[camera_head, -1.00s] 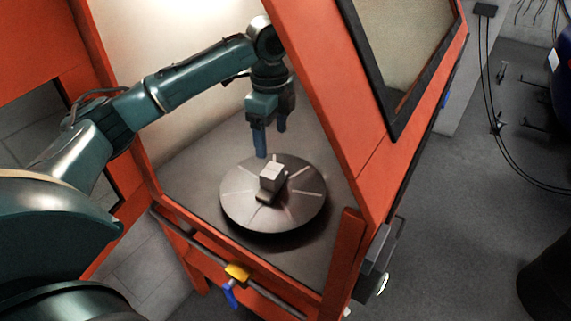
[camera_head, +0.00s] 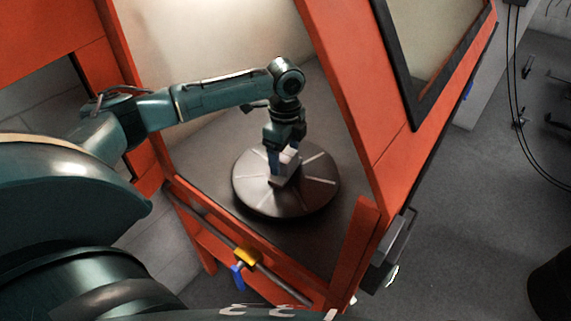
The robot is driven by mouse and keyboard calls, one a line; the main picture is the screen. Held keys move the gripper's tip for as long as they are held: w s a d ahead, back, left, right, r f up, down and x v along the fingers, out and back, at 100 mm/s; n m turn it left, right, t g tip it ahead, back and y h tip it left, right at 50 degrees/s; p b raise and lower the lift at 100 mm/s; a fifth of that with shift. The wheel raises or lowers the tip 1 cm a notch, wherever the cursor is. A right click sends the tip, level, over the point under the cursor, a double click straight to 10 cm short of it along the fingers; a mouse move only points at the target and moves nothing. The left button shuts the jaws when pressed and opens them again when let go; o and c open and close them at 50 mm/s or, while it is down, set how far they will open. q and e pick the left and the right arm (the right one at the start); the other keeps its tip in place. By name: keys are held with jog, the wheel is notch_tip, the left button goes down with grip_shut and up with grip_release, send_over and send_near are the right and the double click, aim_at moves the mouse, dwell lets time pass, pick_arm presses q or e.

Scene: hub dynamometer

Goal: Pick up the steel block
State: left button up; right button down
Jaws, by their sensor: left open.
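The steel block (camera_head: 287,168) is a small pale grey block at the middle of the round metal turntable (camera_head: 256,190) inside the orange-framed cabinet. The near finger partly hides the block. I cannot tell whether the fingers touch it. My right gripper is not in view.
Orange frame posts (camera_head: 352,105) stand close on the right of the arm. A lower rail with a yellow clamp (camera_head: 246,257) crosses the cabinet's front. The grey cabinet floor (camera_head: 205,150) around the turntable is clear.

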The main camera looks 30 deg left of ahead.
pick_arm(q)
jog(key=shift+f, duration=0.7)
jog(key=shift+c, duration=0.5)
jog(key=shift+r, duration=0.1)
jog(key=c, duration=1.4)
